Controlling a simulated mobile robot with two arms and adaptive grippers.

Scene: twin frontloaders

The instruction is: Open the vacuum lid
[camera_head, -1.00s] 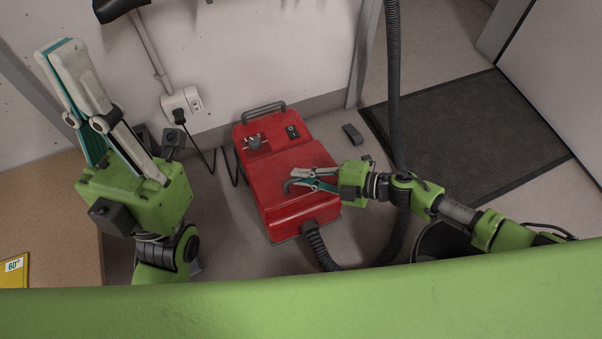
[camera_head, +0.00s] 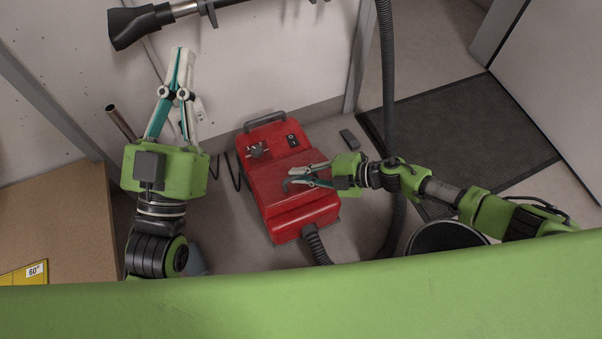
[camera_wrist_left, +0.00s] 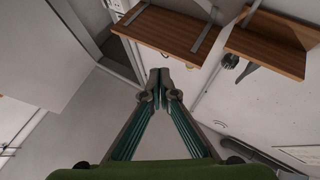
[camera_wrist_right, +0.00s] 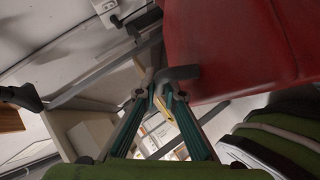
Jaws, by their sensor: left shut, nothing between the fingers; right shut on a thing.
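The red vacuum (camera_head: 300,217) stands on the floor near the wall, with a dark carrying handle (camera_head: 265,118) at its back. Its lid (camera_head: 265,180) looks down, with no gap I can make out. My right gripper (camera_head: 289,178) is shut on the small dark lid handle (camera_head: 286,187). In the right wrist view that handle (camera_wrist_right: 182,73) shows at the fingertips (camera_wrist_right: 160,88), beside the red body (camera_wrist_right: 225,45). My left gripper (camera_head: 182,54) is shut and empty, raised to the left of the vacuum. Its fingertips (camera_wrist_left: 160,80) meet in the left wrist view.
A grey hose (camera_head: 386,90) hangs to the right of the vacuum. A dark floor mat (camera_head: 465,140) lies farther right. A brown board surface (camera_head: 55,220) is at left. A black vacuum nozzle (camera_head: 138,25) is at the wall. A small dark block (camera_head: 349,139) lies on the floor.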

